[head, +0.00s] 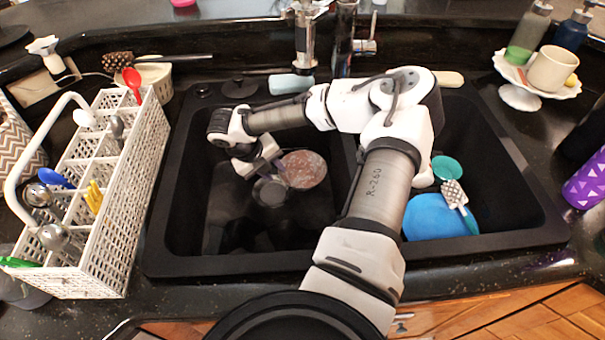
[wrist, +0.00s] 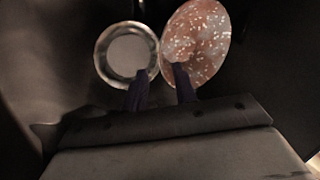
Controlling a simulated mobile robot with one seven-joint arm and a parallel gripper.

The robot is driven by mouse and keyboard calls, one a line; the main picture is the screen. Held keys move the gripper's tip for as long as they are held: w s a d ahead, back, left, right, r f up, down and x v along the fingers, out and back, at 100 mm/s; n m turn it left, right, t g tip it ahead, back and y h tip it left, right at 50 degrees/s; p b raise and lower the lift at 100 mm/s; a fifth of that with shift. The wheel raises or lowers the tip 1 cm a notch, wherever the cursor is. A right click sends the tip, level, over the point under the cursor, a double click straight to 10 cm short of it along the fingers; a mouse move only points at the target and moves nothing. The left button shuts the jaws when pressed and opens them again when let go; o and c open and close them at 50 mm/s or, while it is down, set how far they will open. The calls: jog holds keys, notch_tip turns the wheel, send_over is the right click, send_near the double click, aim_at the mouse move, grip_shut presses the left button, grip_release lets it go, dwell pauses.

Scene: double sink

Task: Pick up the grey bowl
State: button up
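The grey bowl (head: 270,191) is small and round and lies low in the left sink basin. In the wrist view the grey bowl (wrist: 124,50) shows a pale inner floor and a shiny rim. A reddish-brown speckled round dish (head: 303,169) is right beside it, and it also shows in the wrist view (wrist: 202,42). My gripper (wrist: 160,72) is open, with its two dark fingers apart. The left fingertip overlaps the bowl's lower right rim in the picture, and the right fingertip overlaps the speckled dish. I cannot tell whether either finger touches.
Black basin walls surround the bowl, and the divider (head: 352,165) is on the right. The right basin holds a blue round item (head: 432,217) and a brush (head: 456,197). A white cutlery rack (head: 110,190) stands left of the sink. The faucet (head: 304,40) is behind.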

aim_at(281, 173)
jog(key=x, duration=0.2)
jog(key=p+x, duration=0.1)
jog(key=x, duration=0.1)
jog(key=shift+w+d+f, duration=0.25)
jog(key=shift+w, duration=0.2)
grip_shut()
